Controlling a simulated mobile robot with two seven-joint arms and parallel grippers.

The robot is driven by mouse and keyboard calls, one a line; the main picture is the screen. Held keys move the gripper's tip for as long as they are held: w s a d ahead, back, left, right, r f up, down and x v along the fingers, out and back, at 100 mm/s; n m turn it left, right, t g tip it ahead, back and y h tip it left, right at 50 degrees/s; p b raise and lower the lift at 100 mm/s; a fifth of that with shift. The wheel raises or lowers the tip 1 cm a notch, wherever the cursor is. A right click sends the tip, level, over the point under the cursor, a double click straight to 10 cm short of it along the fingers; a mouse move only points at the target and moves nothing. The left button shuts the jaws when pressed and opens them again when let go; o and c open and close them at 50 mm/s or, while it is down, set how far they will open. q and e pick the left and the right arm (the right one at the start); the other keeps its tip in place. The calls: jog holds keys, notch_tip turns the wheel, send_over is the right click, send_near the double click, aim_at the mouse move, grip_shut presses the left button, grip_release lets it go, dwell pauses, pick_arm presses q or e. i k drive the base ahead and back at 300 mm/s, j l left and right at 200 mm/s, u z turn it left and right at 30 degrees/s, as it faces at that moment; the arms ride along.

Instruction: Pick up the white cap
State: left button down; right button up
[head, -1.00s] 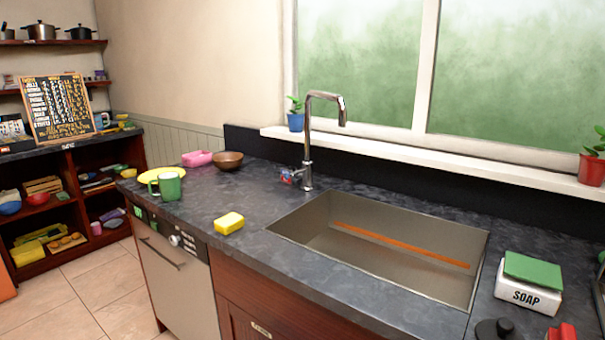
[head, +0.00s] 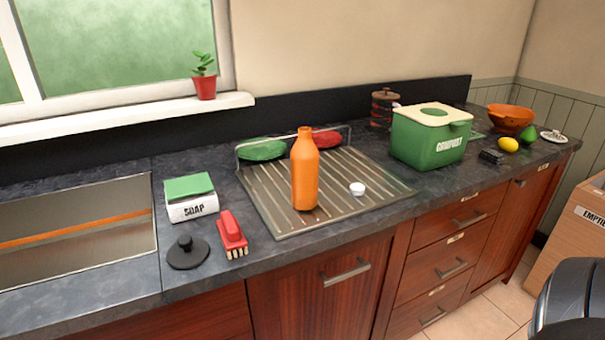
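A small white cap (head: 357,189) lies on the metal draining board (head: 262,190), to the right of an uncapped-looking orange bottle (head: 305,172) that stands upright. The cap and the bottle are apart. Neither of my grippers shows in the head view. A dark rounded part at the lower right edge looks like part of my own body.
Left of the board are a soap box (head: 191,199), a red brush (head: 232,236), a black lid (head: 188,253) and the sink (head: 75,262). Right of it stands a green compost bin (head: 428,138). Green (head: 261,149) and red items lie behind the bottle.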

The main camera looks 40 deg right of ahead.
aim_at(357, 189)
jog(key=z, duration=1.55)
